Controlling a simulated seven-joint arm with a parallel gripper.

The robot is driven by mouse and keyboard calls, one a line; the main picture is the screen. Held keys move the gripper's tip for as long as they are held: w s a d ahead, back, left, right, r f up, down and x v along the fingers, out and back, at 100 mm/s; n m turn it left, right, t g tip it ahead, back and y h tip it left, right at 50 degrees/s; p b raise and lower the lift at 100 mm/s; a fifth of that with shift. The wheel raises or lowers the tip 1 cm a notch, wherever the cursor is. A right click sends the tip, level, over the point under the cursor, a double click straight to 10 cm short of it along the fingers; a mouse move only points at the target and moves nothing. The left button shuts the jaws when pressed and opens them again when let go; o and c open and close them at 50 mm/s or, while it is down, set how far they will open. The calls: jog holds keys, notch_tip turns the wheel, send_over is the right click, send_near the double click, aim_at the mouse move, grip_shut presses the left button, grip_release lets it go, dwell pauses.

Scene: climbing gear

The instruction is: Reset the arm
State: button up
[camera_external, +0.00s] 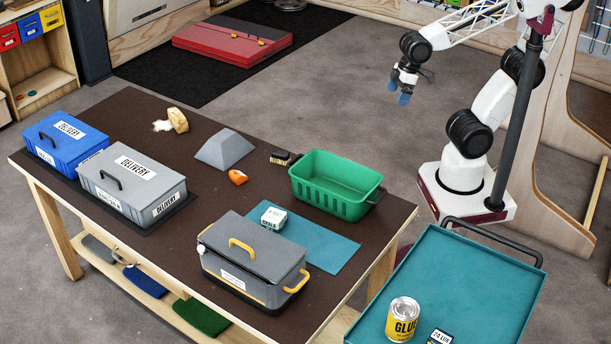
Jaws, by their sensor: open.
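My gripper (399,91) hangs in the air above the floor, beyond the table's far right side. Its blue fingertips point down and are apart, with nothing between them. It is clear of the table and of everything on it. My white and black arm reaches up and left from its base at the right, and its upper part leaves the picture at the top.
The brown table (240,215) holds blue (65,145) and grey (130,180) delivery boxes, a lidded grey toolbox (255,262), a green basket (325,190), a grey wedge (224,150), an orange piece (237,177) and a chalk block (273,217). A teal cart (455,270) carries a glue can (402,319).

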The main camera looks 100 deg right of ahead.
jog(key=shift+m+g+h, duration=0.3)
jog(key=shift+g, duration=0.1)
jog(key=s+d, duration=0.2)
jog(key=s, duration=0.1)
jog(key=shift+s+d+f, duration=0.15)
jog(key=shift+s+f, duration=0.05)
jog(key=shift+s, duration=0.1)
